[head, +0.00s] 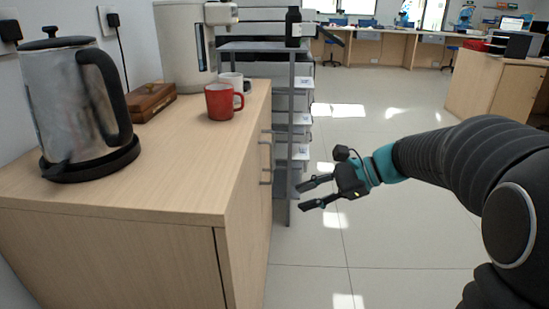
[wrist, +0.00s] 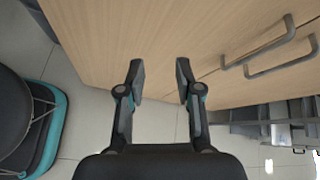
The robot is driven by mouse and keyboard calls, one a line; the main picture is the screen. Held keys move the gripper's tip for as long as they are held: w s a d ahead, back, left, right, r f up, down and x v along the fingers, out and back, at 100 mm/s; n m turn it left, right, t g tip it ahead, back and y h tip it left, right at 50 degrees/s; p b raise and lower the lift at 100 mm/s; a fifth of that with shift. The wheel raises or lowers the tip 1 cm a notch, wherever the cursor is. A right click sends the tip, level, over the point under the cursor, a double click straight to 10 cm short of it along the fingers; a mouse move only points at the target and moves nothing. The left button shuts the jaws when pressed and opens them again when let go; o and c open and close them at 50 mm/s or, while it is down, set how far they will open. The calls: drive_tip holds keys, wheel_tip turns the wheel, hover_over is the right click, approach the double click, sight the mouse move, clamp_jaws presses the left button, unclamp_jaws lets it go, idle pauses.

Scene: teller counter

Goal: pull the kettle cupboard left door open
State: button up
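The kettle cupboard (head: 110,215) is pale wood, with the metal kettle (head: 75,100) on its top. Its door front faces right in the head view and fills the upper part of the wrist view (wrist: 140,30). Two grey bar handles stand out close together: the nearer one (head: 265,177), seemingly the left door's, and a farther one (head: 266,137). Both show at the right of the wrist view, the upper one (wrist: 262,47) and the lower one (wrist: 285,66). Both doors look shut. My gripper (head: 301,196) is open and empty, fingers (wrist: 160,72) toward the front, apart from the handles.
A red mug (head: 222,102), a wooden box (head: 150,102) and a white appliance (head: 183,45) stand on the cupboard top. A grey shelf unit (head: 291,130) stands just past the cupboard. The tiled floor (head: 370,240) to the right is clear.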

drive_tip(key=w+d+m+t+y+b, duration=0.1)
drive_tip(key=w+d+m+y, duration=0.15)
drive_tip(key=w, duration=0.45)
drive_tip(key=w+d+m+t+y, duration=0.2)
drive_tip(key=w+m+y, duration=0.15)
drive_tip(key=w, duration=0.35)
drive_tip(key=b, duration=0.1)
hover_over(272, 182)
drive_tip(key=shift+w+f, duration=0.25)
drive_tip(key=shift+f, duration=0.05)
clamp_jaws()
